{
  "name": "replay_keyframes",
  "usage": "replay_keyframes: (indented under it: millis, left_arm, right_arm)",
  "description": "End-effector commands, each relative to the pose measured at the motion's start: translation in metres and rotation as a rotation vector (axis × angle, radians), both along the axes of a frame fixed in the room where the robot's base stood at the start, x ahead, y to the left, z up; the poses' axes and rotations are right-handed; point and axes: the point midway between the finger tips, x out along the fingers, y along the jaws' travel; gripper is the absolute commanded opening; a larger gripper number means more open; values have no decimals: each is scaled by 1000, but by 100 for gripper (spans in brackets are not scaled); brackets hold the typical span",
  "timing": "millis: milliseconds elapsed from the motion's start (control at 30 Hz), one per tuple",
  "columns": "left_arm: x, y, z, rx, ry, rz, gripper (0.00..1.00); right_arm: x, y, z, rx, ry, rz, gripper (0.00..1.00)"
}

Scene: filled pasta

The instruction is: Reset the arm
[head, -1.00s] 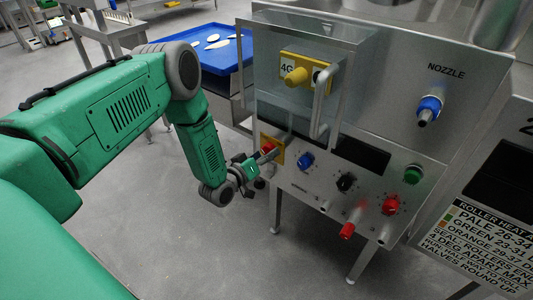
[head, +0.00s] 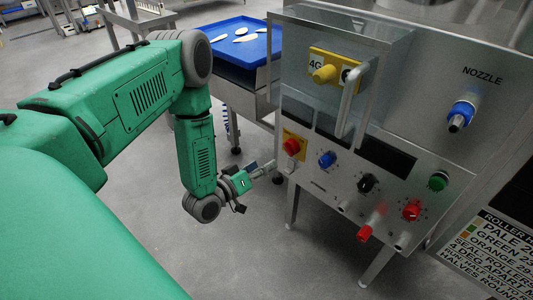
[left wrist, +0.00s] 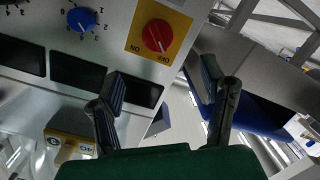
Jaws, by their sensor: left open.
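My left arm reaches in from the left in the head view. Its gripper (head: 262,171) is to the left of the steel machine's front panel, apart from it, low and near the red rotary switch. In the left wrist view the left gripper (left wrist: 165,95) has its two fingers spread, with nothing between them. The red switch (head: 291,146) sits on a yellow plate; in the left wrist view the red switch (left wrist: 157,36) lies beyond the fingers, with ON and OFF marks. My right gripper is not in view.
The machine panel has a blue knob (head: 327,159), a black knob (head: 367,183), a red knob (head: 411,211), a green button (head: 438,181) and a blue nozzle (head: 460,115). A clear guard with a handle (head: 352,102) juts out. A blue tray (head: 240,41) stands behind. Floor below the gripper is clear.

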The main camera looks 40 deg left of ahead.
Motion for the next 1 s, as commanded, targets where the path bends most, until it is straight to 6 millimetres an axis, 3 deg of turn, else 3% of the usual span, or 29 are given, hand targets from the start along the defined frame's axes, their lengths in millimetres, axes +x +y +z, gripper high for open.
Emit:
replay_keyframes:
  millis: [267,367,467,567,600,700,800,900,1000]
  left_arm:
    - [0,-1,0,1,5,-2,65]
    - [-4,-17,-6,22,77,-25,65]
    - [-25,-53,-22,87,276,-86,65]
    - [-76,-92,-39,205,566,-188,65]
    - [-102,-102,-44,257,684,-230,65]
    - [-167,-113,-46,377,941,-325,65]
    - [-220,-111,-39,464,1134,-394,65]
    - [-255,-107,-30,519,1260,-435,65]
    - [-272,-104,-26,543,1320,-453,65]
  right_arm:
    - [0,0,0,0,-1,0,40]
    - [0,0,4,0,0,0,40]
    - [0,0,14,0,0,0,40]
    - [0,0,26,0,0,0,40]
    - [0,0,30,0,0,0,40]
    - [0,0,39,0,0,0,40]
    - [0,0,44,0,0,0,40]
    - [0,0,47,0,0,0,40]
    - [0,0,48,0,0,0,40]
